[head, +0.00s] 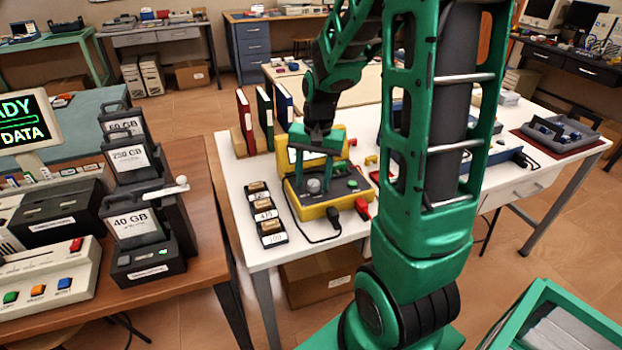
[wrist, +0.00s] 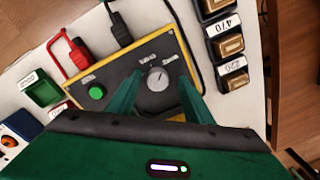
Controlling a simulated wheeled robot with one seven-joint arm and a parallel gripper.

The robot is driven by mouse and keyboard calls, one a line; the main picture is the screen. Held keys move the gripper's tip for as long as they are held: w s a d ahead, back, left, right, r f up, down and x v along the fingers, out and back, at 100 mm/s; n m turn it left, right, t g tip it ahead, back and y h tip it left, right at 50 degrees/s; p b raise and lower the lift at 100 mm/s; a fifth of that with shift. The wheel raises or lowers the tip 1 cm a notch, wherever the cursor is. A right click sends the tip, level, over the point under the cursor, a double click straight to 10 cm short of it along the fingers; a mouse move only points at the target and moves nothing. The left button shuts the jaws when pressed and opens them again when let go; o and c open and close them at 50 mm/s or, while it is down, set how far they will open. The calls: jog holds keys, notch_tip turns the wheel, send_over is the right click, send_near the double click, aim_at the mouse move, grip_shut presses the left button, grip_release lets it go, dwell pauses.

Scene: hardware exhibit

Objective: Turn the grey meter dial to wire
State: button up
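The meter is a yellow case (head: 318,211) with a dark panel, on the white table. Its grey dial (head: 314,186) sits left on the panel, and a green button (head: 352,183) sits right. In the wrist view the round grey dial (wrist: 158,79) has small white labels around it, too blurred to read surely. My gripper (wrist: 158,88) is over the panel, its two green fingers apart, one on each side of the dial. I cannot tell whether they touch it. In the head view my gripper (head: 316,160) points down above the meter.
A rack of labelled blocks (head: 265,214) stands left of the meter. Black and red plugs (head: 361,208) lie at its right front. Red, green and blue binders (head: 264,118) stand behind. A grey tray (head: 560,133) is at the table's far right.

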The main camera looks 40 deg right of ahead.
aim_at(315, 183)
jog(key=shift+s+d, duration=0.1)
notch_tip(315, 183, up, 11)
jog(key=shift+s+d+f, duration=0.15)
dwell(0.5)
dwell(0.4)
jog(key=s+a+f+n, duration=0.1)
jog(key=s+f+n, duration=0.1)
jog(key=s, duration=1.9)
jog(key=shift+a+n+g, duration=0.15)
jog(key=shift+n+g, duration=0.25)
jog(key=shift+n, duration=0.4)
jog(key=shift+w+f+h, duration=0.3)
jog(key=shift+w, duration=0.25)
